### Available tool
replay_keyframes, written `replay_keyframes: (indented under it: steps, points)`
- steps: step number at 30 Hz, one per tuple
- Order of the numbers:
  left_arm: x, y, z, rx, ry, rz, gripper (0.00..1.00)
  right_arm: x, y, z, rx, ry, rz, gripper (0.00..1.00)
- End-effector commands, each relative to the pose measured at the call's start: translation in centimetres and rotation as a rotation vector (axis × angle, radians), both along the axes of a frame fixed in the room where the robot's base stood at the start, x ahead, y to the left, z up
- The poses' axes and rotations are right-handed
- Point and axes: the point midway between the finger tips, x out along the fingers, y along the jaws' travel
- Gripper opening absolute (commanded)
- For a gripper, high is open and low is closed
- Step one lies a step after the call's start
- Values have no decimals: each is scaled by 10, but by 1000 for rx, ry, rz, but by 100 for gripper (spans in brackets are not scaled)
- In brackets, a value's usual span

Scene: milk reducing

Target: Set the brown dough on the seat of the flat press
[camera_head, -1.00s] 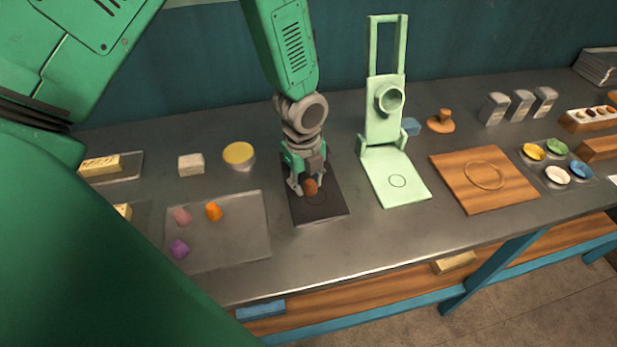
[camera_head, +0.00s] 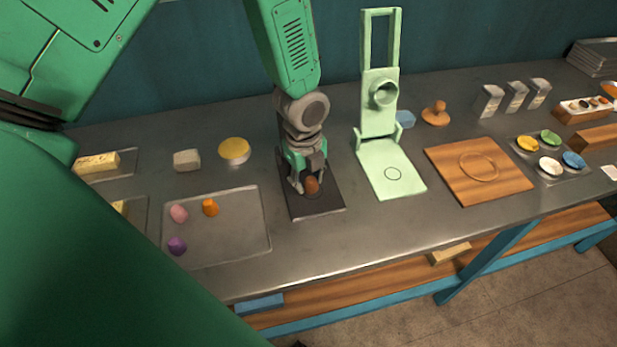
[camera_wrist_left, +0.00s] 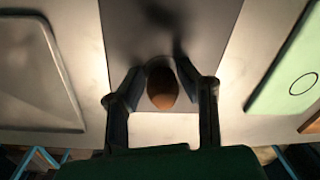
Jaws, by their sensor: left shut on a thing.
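The brown dough (camera_head: 312,185) is between the fingers of my left gripper (camera_head: 303,186), which is shut on it over the dark mat (camera_head: 325,207). In the left wrist view the dough (camera_wrist_left: 162,88) sits between both fingertips of the gripper (camera_wrist_left: 161,90); whether it touches the mat I cannot tell. The pale green flat press (camera_head: 380,118) stands just right of the mat, its upper part raised. Its flat seat with a ring mark (camera_head: 392,174) is bare, and part of it shows in the left wrist view (camera_wrist_left: 290,85). My right gripper is not in view.
A tray (camera_head: 250,240) with pink, orange and purple dough lies left of the mat. A wooden board (camera_head: 500,185) with a ring mark lies right of the press. A yellow-topped round tin (camera_head: 234,152) and a pale block (camera_head: 187,160) stand behind the tray.

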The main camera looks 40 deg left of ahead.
Motion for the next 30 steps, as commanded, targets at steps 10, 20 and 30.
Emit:
replay_keyframes:
  steps: [10, 20, 30]
  points:
    - [0, 0, -1, 0, 0, 0, 9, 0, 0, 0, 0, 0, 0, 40]
    - [0, 0, -3, 0, 0, -1, 9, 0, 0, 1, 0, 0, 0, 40]
    - [0, 0, -3, 0, 0, 0, 53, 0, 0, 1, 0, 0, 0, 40]
